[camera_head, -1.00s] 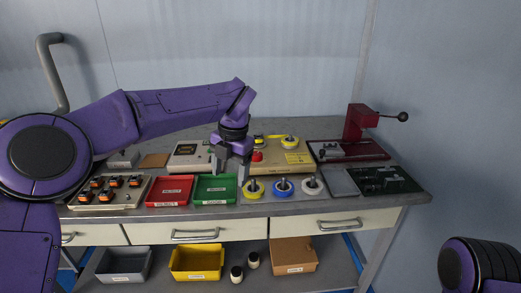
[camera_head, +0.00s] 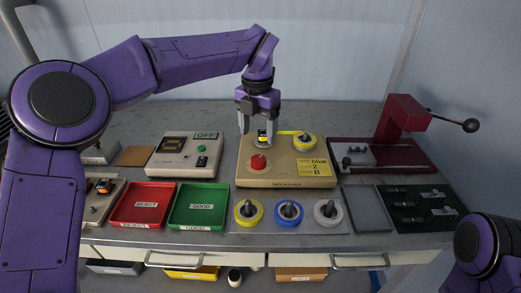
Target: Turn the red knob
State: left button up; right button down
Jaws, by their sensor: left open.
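The red knob (camera_head: 258,163) sits on the front left of the beige coil winder box (camera_head: 286,178), upright and in plain view. My left gripper (camera_head: 258,130) points down above the box, behind and above the knob in the picture. It is open, and a small dark and yellow part of the winder shows between its fingers. The fingers look apart from the knob. A yellow spool (camera_head: 303,142) sits on the box's right side, above a yellow label. Only part of my right arm shows at the lower right; its gripper is out of view.
Yellow, blue (camera_head: 289,212) and white spools stand in front of the winder. A red REJECT tray (camera_head: 140,221) and green GOOD tray (camera_head: 199,222) lie front left. A tester marked OFF (camera_head: 180,166) stands left. A dark red lever press (camera_head: 402,122) stands right.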

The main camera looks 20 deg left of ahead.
aim_at(259, 159)
pick_arm(q)
notch_tip(259, 159, down, 8)
jog(key=shift+d+r, duration=0.15)
jog(key=shift+r, duration=0.1)
jog(key=shift+f, duration=0.4)
jog(key=shift+s+f, duration=0.1)
jog(key=shift+s, duration=0.05)
jog(key=c, duration=1.1)
